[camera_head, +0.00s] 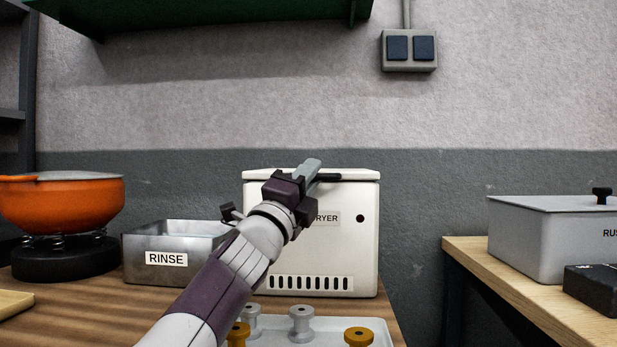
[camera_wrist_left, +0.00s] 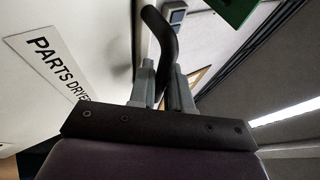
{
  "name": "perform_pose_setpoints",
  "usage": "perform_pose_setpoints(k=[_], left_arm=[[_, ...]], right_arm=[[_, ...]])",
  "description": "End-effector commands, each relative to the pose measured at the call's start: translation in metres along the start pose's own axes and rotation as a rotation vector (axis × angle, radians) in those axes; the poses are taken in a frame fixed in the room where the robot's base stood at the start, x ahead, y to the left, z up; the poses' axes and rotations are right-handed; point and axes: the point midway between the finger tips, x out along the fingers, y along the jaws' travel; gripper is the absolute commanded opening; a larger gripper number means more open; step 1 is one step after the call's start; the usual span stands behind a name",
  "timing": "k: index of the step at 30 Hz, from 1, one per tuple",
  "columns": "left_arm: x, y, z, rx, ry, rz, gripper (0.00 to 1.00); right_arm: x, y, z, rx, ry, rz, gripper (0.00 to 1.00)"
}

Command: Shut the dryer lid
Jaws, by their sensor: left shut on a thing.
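The parts dryer (camera_head: 330,250) is a cream box with a label, a dark round spot and a row of vent slots on its front. Its lid (camera_head: 360,174) lies level or almost level across the top; I cannot tell whether a small gap is left. My left gripper (camera_head: 309,166) is at the lid's front edge, shut on the black lid handle (camera_head: 328,177). In the left wrist view the handle (camera_wrist_left: 162,40) rises from between the two grey fingers (camera_wrist_left: 163,88). My left arm hides part of the dryer's front and label. My right gripper is out of view.
A metal rinse tub (camera_head: 210,245) and an orange bowl (camera_head: 62,205) stand left of the dryer. A pale tray (camera_head: 380,326) with grey and yellow spools lies in front. A grey lidded box (camera_head: 545,240) stands on the right table, across a gap. A green shelf (camera_head: 220,15) hangs above.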

Motion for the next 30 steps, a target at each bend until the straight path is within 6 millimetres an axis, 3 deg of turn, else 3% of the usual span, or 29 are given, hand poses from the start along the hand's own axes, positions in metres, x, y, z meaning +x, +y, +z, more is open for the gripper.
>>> perform_pose_setpoints(k=[1, 2, 17, 24, 30], left_arm=[[-0.001, 0.014, -0.001, -0.002, 0.000, 0.025, 0.00], [-0.001, 0.014, -0.001, -0.002, 0.000, 0.025, 0.24], [-0.008, 0.012, 0.000, 0.001, -0.001, 0.019, 0.24], [-0.054, 0.009, -0.001, 0.003, -0.002, 0.014, 0.24], [-0.097, 0.004, -0.001, 0.003, -0.002, 0.010, 0.24]], right_arm=[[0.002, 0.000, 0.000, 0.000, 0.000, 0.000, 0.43], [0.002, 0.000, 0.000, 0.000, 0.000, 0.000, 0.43], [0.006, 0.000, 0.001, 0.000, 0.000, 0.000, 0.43], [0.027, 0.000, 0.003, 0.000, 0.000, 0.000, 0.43], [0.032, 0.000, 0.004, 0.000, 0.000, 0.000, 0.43]])
